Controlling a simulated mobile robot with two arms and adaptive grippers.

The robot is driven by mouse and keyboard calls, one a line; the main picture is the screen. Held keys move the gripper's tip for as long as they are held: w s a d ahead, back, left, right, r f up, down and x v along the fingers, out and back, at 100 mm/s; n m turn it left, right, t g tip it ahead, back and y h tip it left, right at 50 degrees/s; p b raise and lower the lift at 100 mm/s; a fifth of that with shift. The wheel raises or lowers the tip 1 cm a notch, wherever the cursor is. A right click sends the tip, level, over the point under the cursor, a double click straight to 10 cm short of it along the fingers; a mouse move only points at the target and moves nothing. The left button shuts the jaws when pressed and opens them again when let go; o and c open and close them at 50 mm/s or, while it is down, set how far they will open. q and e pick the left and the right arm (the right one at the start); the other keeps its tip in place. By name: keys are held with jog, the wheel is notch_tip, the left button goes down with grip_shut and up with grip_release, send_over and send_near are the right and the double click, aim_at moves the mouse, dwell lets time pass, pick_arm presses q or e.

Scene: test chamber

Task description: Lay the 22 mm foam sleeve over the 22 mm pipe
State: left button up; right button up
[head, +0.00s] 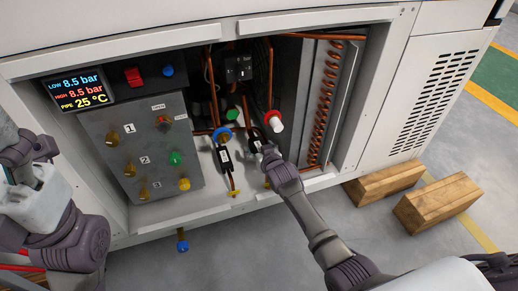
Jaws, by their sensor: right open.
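Two dark pieces with white labels are in the open cabinet bay. One (225,157) stands left of centre, with a copper pipe (232,182) below it. The other (255,138) is just beyond my right gripper. The labels are too small to read, so I cannot tell which is the 22 mm foam sleeve or which pipe is 22 mm. My right gripper (266,153) is open, at the near side of the second dark piece. The wrist partly hides that area, and I cannot tell if they touch. My left arm shows at the left edge, but its gripper does not.
Copper pipes (270,75) and a finned coil (327,105) line the bay. A white part with a red end (274,121) stands near my right gripper. A control panel (140,130) is at left. Wooden blocks (385,184) lie on the floor at right.

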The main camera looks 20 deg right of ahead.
jog(key=shift+s, duration=0.15)
jog(key=v, duration=1.1)
jog(key=shift+s+r, duration=0.25)
jog(key=shift+s, duration=0.1)
